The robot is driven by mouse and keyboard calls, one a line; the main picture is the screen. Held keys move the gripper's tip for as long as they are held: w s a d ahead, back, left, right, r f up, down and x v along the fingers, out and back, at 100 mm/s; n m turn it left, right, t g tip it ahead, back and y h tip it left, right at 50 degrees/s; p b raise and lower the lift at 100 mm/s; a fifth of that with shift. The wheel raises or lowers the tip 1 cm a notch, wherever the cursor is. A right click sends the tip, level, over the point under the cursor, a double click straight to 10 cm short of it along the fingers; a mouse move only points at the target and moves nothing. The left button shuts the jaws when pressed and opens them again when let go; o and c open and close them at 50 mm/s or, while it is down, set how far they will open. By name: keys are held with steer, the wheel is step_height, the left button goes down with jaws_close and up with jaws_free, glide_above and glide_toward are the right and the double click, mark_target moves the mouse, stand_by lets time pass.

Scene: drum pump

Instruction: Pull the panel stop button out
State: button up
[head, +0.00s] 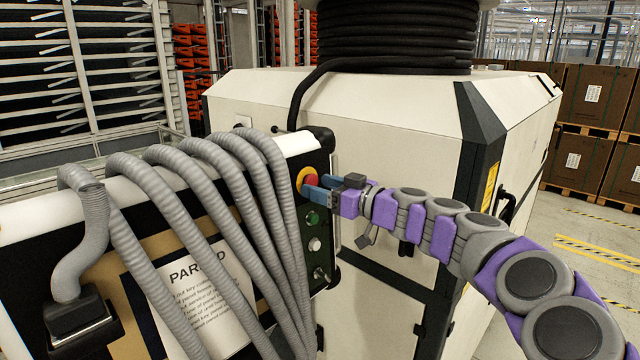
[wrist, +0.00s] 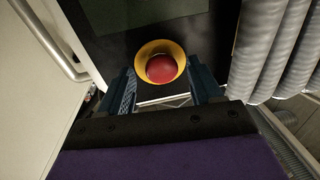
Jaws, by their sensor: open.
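The panel stop button (head: 311,180) is a red mushroom head in a yellow collar, at the top of the dark control strip at the panel's right end. It also shows in the wrist view (wrist: 161,68), straight ahead. My gripper (head: 318,186) reaches it from the right in the head view. In the wrist view its two blue fingers (wrist: 164,88) are open, one to the left and one to the right of the button's lower part. I cannot tell whether either finger touches the red head. In the head view the fingers partly cover the button.
Below the button sit a green button (head: 313,218), a white button (head: 315,244) and a switch (head: 320,274). Grey corrugated hoses (head: 235,190) hang close on the left. A white cabinet (head: 390,130) with a coiled black hose (head: 398,35) stands behind. A PARKED sign (head: 205,300) is on the panel.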

steer(key=shift+w+a, duration=0.2)
steer(key=shift+a, duration=0.3)
jaws_close()
stand_by(0.3)
